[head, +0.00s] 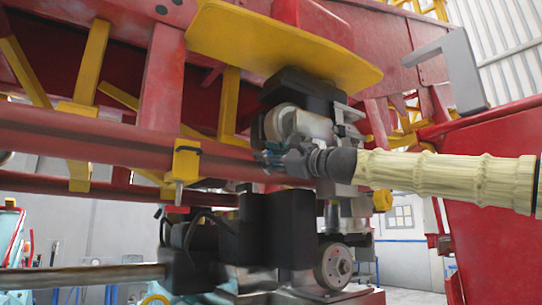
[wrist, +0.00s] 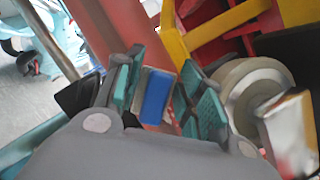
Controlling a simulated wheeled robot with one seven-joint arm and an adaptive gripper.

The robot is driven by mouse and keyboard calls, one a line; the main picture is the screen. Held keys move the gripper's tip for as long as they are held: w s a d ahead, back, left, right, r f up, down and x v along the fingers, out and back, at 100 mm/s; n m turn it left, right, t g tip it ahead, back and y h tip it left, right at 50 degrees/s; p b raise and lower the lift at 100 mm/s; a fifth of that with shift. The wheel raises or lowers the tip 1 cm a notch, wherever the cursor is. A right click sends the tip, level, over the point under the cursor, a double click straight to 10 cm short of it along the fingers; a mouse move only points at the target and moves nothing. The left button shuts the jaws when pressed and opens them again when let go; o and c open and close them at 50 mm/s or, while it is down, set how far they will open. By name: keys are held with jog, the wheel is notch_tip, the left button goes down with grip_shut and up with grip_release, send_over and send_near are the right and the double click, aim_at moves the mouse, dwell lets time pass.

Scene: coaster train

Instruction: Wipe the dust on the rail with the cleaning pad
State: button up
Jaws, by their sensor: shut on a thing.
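My gripper (head: 270,158) reaches in from the right at the end of my cream-sleeved arm, with its teal fingertips close to the red tubular rail (head: 110,147). In the wrist view my gripper (wrist: 162,84) is shut on the cleaning pad (wrist: 155,97), a small block with a blue face and a pale edge between the teal finger pads. A red bar (wrist: 108,28), likely part of the same structure, passes just beyond the fingers. I cannot tell whether the pad touches the rail. In the head view the pad is not clearly visible, and I cannot make out dust on the rail.
A yellow plate (head: 285,45) hangs above the gripper. A yellow clamp (head: 186,160) sits on the rail to its left. A dark machine block with a wheel (head: 333,266) is just below. A grey bracket (head: 462,70) and a red panel (head: 500,200) stand at the right.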

jog(key=shift+w+a, duration=0.1)
jog(key=shift+w, duration=0.05)
jog(key=shift+w+d+r+p, duration=0.1)
jog(key=shift+w+d+p, duration=0.3)
jog(key=shift+d, duration=0.3)
jog(key=shift+w+d+p, duration=0.3)
jog(key=shift+w+d, duration=0.15)
jog(key=shift+d, duration=0.2)
jog(key=shift+w+d+p, duration=0.75)
jog(key=shift+w+d, duration=0.35)
jog(key=shift+d, duration=0.15)
jog(key=shift+s+a, duration=0.1)
jog(key=shift+s+a+b, duration=0.5)
jog(key=shift+s+a, duration=0.1)
jog(key=shift+a, duration=0.25)
jog(key=shift+s+a+b, duration=0.5)
jog(key=shift+s+a, duration=0.15)
jog(key=shift+a, duration=0.2)
jog(key=shift+s+a+b, duration=0.5)
jog(key=shift+s+a, duration=0.1)
jog(key=shift+a, duration=0.25)
